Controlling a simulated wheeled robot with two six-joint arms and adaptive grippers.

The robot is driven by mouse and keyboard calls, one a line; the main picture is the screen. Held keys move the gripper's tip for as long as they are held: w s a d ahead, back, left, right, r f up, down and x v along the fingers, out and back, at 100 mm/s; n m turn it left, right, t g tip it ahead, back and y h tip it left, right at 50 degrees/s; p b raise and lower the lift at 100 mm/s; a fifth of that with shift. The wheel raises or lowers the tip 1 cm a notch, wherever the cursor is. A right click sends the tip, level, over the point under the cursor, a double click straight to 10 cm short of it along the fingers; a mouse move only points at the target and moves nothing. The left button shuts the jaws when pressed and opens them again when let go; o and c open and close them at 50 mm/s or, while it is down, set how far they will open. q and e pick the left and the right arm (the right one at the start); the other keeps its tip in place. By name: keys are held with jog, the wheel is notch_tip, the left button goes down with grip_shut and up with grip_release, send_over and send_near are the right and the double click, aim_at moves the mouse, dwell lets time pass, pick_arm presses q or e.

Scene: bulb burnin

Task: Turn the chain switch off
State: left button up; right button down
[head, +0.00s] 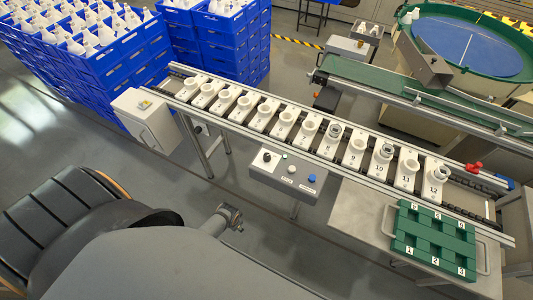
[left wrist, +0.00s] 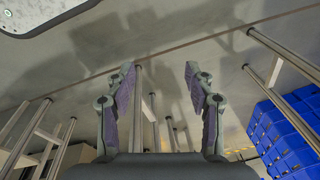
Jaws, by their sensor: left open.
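A grey control box (head: 275,180) hangs on the near side of the chain conveyor. On its top are a black rotary knob (head: 267,157) at the left, a small pale button (head: 283,157), a white button (head: 291,169) and a blue button (head: 311,179). Small labels lie beside them, too small to read, so I cannot tell the knob's setting. My left gripper (head: 232,215) is in front of and below the box, apart from it. In the left wrist view the left gripper (left wrist: 160,78) is open and empty. The box's controls do not show there. My right gripper is not in view.
The chain conveyor (head: 225,118) carries a row of white numbered holders, some with parts. A green tray (head: 433,240) lies on a grey table (head: 360,222) at right. A light grey cabinet (head: 147,120) stands left. Blue crates (head: 130,55) are stacked behind. Conveyor legs stand near the gripper.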

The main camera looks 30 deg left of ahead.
pick_arm(q)
jog(key=w+r+m, duration=0.2)
jog(key=w+r, duration=0.7)
notch_tip(320, 180, up, 24)
jog(key=m+g+p, duration=0.1)
jog(key=m, duration=1)
send_over(266, 155)
jog(key=shift+h, duration=0.4)
notch_tip(266, 155, down, 10)
jog(key=shift+d+f+p, duration=0.1)
jog(key=shift+f+p, duration=0.05)
jog(key=shift+p, duration=0.25)
grip_shut()
